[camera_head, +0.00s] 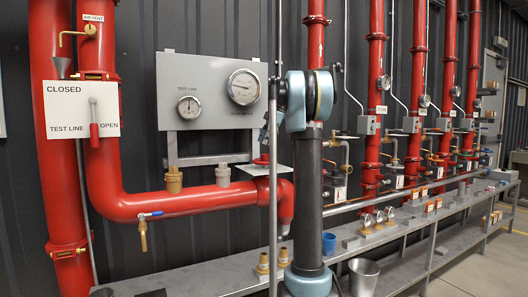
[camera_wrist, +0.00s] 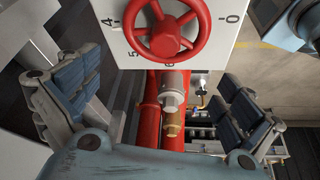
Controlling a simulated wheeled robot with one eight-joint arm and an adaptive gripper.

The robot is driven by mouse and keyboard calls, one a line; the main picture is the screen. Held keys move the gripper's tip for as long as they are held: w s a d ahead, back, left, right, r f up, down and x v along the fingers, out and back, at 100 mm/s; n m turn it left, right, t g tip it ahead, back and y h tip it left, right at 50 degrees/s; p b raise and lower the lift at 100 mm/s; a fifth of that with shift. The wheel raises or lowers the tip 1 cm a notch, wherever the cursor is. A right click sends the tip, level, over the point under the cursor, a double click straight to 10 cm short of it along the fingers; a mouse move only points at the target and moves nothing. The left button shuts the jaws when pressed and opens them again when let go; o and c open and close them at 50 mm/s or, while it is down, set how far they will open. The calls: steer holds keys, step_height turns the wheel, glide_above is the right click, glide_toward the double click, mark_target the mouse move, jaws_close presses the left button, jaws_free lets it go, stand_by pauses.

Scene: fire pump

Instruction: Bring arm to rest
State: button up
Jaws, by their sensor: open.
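In the wrist view my gripper (camera_wrist: 158,75) has its two padded fingers wide apart, with nothing held between them. A red handwheel (camera_wrist: 165,32) on a white numbered plate (camera_wrist: 222,50) is at the top of that view, beyond the gap between the fingers. I cannot tell whether either finger touches anything. In the head view my arm (camera_head: 308,175) stands upright in the middle, with blue-grey joints at top and bottom.
A large red pipe (camera_head: 180,202) curves along the wall behind my arm. A gauge panel (camera_head: 212,105) hangs above it. A long grey bench (camera_head: 215,272) runs below, with a blue cup (camera_head: 328,243) and a metal cup (camera_head: 363,275). Open floor (camera_head: 480,265) shows at right.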

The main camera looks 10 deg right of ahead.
steer(key=shift+r, duration=0.45)
steer(key=shift+s, duration=0.1)
steer(key=shift+s+a+f, duration=0.1)
steer(key=shift+s+f, duration=0.05)
steer(key=shift+s, duration=0.15)
steer(key=s+a+f+m+t+h, duration=0.15)
steer(key=s+f+m, duration=0.55)
steer(key=s+f, duration=0.75)
steer(key=s+f+m+h, duration=0.2)
steer(key=s+f+m, duration=0.6)
steer(key=s, duration=1.1)
steer(key=s+f+m, duration=0.1)
steer(key=s+f, duration=0.4)
steer(key=f, duration=0.3)
steer(key=s+d+f+m, duration=0.1)
steer(key=s+f, duration=0.3)
steer(key=f, duration=0.4)
steer(key=shift+s+d+f+m+t+h, duration=0.15)
steer(key=shift+s+d+m+t+h, duration=0.15)
steer(key=shift+s+m+t+h, duration=0.15)
